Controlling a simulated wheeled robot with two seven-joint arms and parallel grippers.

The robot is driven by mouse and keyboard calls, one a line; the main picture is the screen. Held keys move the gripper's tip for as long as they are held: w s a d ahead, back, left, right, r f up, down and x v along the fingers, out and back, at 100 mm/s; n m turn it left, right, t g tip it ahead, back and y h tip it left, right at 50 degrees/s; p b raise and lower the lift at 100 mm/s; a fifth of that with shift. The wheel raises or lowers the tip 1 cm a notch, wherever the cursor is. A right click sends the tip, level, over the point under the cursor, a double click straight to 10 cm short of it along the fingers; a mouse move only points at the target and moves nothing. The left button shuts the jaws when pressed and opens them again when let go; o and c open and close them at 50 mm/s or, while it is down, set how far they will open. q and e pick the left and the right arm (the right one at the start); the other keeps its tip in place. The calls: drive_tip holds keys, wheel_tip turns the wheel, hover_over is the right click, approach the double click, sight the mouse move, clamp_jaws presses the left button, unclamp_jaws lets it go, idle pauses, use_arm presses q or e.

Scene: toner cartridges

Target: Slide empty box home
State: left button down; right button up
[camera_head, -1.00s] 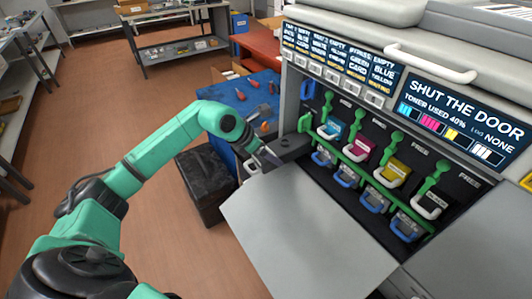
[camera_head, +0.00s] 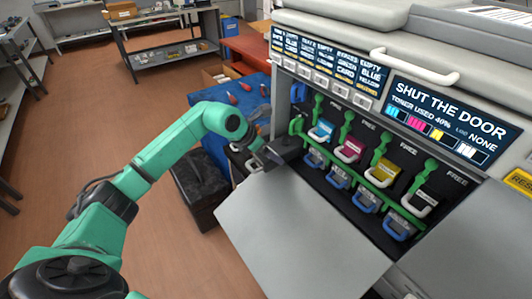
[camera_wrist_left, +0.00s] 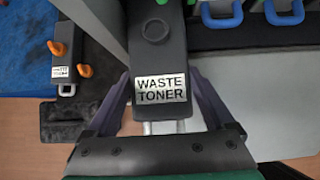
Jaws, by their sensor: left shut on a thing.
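My left gripper (camera_head: 266,156) is shut on a dark grey box labelled "WASTE TONER" (camera_wrist_left: 158,52). In the wrist view the two fingers (camera_wrist_left: 162,100) flank the labelled end, with a light handle below the label. In the head view the box (camera_head: 285,150) sits at the left end of the printer's open bay, its outer end sticking out toward my gripper. How deep its far end sits is hidden. My right gripper is not in view.
The printer's grey door (camera_head: 300,240) hangs open below the bay. Colour cartridges with green levers (camera_head: 381,170) and blue handles stand to the right. Another labelled box with orange caps (camera_wrist_left: 64,48) lies left of the printer. A black bin (camera_head: 195,190) stands on the floor.

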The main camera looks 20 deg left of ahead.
sight(258, 157)
use_arm(q)
drive_tip(key=shift+w+d, duration=0.1)
idle(0.4)
unclamp_jaws()
drive_tip(key=shift+f, duration=0.1)
drive_tip(key=shift+s+a+f+b, duration=0.1)
drive_tip(key=shift+s+a+b, duration=0.15)
drive_tip(key=shift+s+b, duration=0.1)
drive_tip(key=s, duration=0.1)
drive_tip(key=s+a+b, duration=0.1)
drive_tip(key=shift+s+a, duration=0.3)
drive_tip(key=shift+s, duration=0.05)
drive_tip(key=shift+w+r+p+v, duration=0.1)
drive_tip(key=shift+p+v, duration=0.15)
drive_tip(key=shift+v, duration=1)
drive_tip(key=shift+w+r+p+v, duration=0.1)
drive_tip(key=shift+w+p+v, duration=0.1)
drive_tip(key=shift+v, duration=1.05)
drive_tip(key=shift+w+r+p+v, duration=0.1)
drive_tip(key=shift+p+v, duration=0.15)
drive_tip(key=shift+v, duration=1)
drive_tip(key=shift+s+d+r, duration=0.1)
drive_tip(key=shift+s+r, duration=0.15)
drive_tip(key=shift+r, duration=0.1)
